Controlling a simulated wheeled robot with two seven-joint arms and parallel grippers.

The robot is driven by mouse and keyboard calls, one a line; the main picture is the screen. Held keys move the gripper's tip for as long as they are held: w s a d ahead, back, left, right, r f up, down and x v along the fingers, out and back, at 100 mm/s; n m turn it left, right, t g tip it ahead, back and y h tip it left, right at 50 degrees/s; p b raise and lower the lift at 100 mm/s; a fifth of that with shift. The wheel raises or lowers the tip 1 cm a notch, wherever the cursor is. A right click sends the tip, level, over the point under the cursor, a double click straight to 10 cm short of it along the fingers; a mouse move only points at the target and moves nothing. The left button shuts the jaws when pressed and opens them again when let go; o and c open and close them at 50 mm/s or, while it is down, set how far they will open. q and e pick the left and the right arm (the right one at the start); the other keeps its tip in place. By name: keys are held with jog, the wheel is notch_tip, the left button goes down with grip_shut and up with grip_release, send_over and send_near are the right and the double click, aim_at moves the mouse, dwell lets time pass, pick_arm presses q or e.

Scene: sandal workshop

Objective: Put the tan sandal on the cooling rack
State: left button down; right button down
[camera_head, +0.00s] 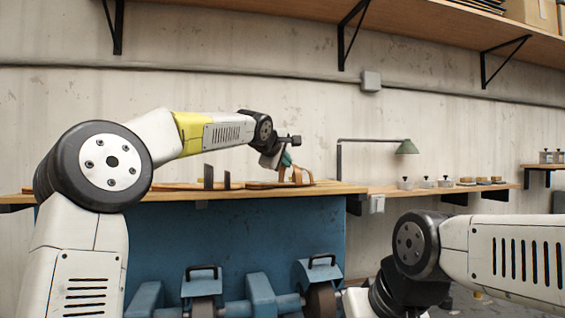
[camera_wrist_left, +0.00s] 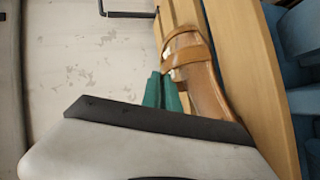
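A tan sandal (camera_head: 297,177) with a broad strap is at the right part of the wooden bench top. It also shows in the left wrist view (camera_wrist_left: 207,95), with its strap beside the fingertips. My left gripper (camera_head: 286,159) reaches down at the sandal from above. Its green fingers (camera_wrist_left: 162,91) are close together at the strap's edge. I cannot tell whether the strap is between them or just beside them. My right gripper is out of view; only links of my right arm show. I cannot make out a cooling rack with certainty.
The wooden bench top (camera_head: 258,194) sits on a blue cabinet (camera_head: 275,235). Flat brown pieces and two dark uprights (camera_head: 208,177) stand left of the sandal.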

pick_arm(q)
jog(key=c, duration=2.1)
grip_release()
jog(key=shift+f, duration=0.15)
jog(key=o, duration=0.5)
jog(key=shift+s+r, duration=0.15)
jog(key=shift+r, duration=0.05)
jog(key=v, duration=1.2)
jog(key=s+a+f+m+g+y, duration=0.1)
jog(key=s+a+f, duration=0.4)
jog(key=s+f, duration=0.5)
jog(key=s+a+f+m+g+y, duration=0.1)
jog(key=s+a+f+m+g, duration=0.2)
jog(key=s+f, duration=0.8)
jog(key=s+a+f+m+g+y, duration=0.1)
jog(key=s+a+f+m+g, duration=0.1)
jog(key=s+a+f+m, duration=0.5)
jog(key=shift+s+a+f+g+y, duration=0.15)
jog(key=shift+s+a+f+g, duration=0.05)
jog(key=shift+s+f, duration=0.8)
jog(key=shift+s+a+f+g+y, duration=0.2)
jog(key=shift+s+f, duration=0.6)
jog(key=shift+f, duration=0.45)
